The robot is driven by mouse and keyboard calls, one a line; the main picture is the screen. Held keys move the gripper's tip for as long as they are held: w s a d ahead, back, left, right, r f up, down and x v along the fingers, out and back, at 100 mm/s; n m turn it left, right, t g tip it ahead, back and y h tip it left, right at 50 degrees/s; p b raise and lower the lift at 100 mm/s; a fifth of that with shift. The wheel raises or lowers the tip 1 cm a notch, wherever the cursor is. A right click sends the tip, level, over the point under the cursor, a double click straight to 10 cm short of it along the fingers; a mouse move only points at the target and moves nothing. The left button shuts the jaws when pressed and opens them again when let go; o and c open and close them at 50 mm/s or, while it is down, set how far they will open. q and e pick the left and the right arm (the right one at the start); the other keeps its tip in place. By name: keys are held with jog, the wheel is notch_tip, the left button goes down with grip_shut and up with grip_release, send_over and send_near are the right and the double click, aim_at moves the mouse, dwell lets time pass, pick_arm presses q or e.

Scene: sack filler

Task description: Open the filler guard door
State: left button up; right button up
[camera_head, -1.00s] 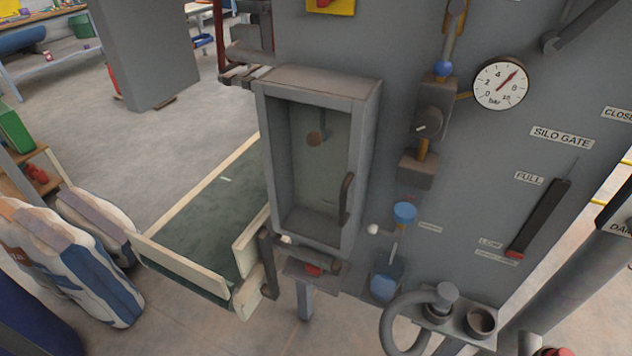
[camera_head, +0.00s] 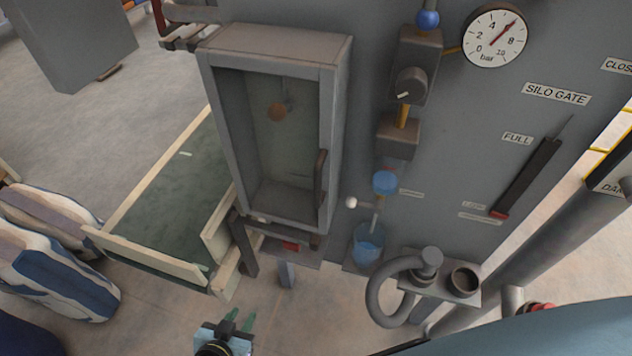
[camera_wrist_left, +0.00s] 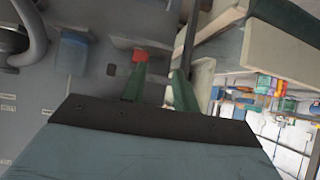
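The filler guard door (camera_head: 283,130) is a clear panel in a grey box frame on the machine front. It looks closed, and a dark vertical handle (camera_head: 320,178) sits on its right side. My left gripper (camera_head: 240,318) is low at the bottom of the head view, below and left of the handle and well apart from it. Its two green fingers also show in the left wrist view (camera_wrist_left: 159,70), spread with a gap and nothing between them. My right gripper is not in view.
A pressure gauge (camera_head: 495,36), a blue cup (camera_head: 368,244) and a curved grey pipe (camera_head: 376,290) are right of the door. A conveyor (camera_head: 165,200) runs at its left, with filled sacks (camera_head: 50,270) beyond. Open floor lies below the door.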

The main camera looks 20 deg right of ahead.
pick_arm(q)
jog(key=w+d+r+m+t+h, duration=0.1)
jog(key=d+r+h, duration=0.15)
jog(key=r, duration=0.45)
jog(key=w+d+r+t+h, duration=0.1)
jog(key=d+r, duration=0.3)
jog(key=r, duration=0.3)
jog(key=m+t+h, duration=0.2)
jog(key=h, duration=0.2)
send_near(315, 187)
jog(key=x, duration=1)
jog(key=shift+w+d+r+b, duration=0.1)
jog(key=shift+w+d+b, duration=0.1)
jog(key=shift+d+b, duration=0.15)
jog(key=shift+a, duration=0.1)
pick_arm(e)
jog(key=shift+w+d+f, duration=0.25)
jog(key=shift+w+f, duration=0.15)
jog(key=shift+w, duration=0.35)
pick_arm(q)
grip_shut()
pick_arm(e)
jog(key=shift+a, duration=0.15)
